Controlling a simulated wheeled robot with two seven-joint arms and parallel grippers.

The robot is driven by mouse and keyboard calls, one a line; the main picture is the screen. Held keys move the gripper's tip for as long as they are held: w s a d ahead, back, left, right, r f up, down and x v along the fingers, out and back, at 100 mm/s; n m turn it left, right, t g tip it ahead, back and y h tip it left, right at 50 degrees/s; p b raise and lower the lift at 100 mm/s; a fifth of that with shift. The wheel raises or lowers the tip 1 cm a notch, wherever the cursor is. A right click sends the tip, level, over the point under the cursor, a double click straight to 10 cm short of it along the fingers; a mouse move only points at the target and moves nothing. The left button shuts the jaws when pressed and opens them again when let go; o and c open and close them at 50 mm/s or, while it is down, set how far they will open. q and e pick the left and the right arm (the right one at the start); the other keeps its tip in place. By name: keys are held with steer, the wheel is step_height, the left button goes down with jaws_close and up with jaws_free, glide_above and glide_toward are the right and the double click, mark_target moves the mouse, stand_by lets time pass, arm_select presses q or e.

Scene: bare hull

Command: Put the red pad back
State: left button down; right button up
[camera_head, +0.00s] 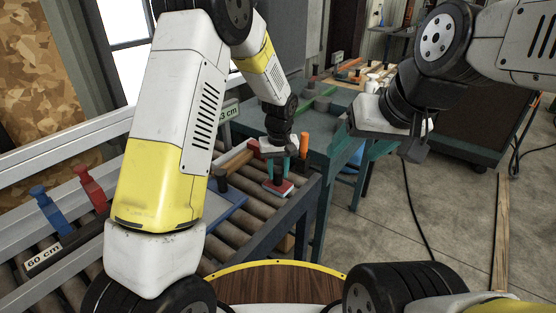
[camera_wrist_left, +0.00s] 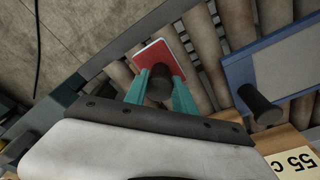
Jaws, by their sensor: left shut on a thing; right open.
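The red pad (camera_head: 283,189) is a small flat red plate with a dark upright handle; it also shows in the left wrist view (camera_wrist_left: 152,53). My left gripper (camera_head: 279,171) has its teal fingers shut on the dark handle (camera_wrist_left: 160,84), one finger on each side. The pad is over the rollers, close to the frame rail; I cannot tell whether it touches the rollers. The fingers hide part of the handle. My right gripper (camera_head: 392,132) is open and empty, raised over the floor at the right, away from the pad.
A blue-edged board (camera_wrist_left: 234,81) with a dark knob (camera_wrist_left: 260,104) lies beside the pad on the roller conveyor (camera_head: 262,232). Blue (camera_head: 46,211) and red (camera_head: 92,188) clamps stand at the left rail by a "60 cm" sign (camera_head: 44,259). A green bench (camera_head: 335,132) with tools stands behind.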

mark_target(279, 187)
arm_select(q)
steer(key=c, duration=1)
jaws_free()
steer(key=shift+c, duration=0.2)
step_height(279, 187, up, 12)
steer(key=s, duration=0.2)
steer(key=s+a+r+m+t+h, duration=0.1)
steer(key=s+a+r+t+h, duration=0.1)
steer(key=s+a+r, duration=0.8)
steer(key=s+a+r+t, duration=0.1)
steer(key=s+a, duration=0.1)
steer(key=s, duration=0.5)
steer(key=s+a+r+m+t, duration=0.1)
steer(key=s+a+r, duration=0.1)
steer(key=s, duration=0.5)
steer(key=shift+a+r+t, duration=0.15)
steer(key=shift+t, duration=0.25)
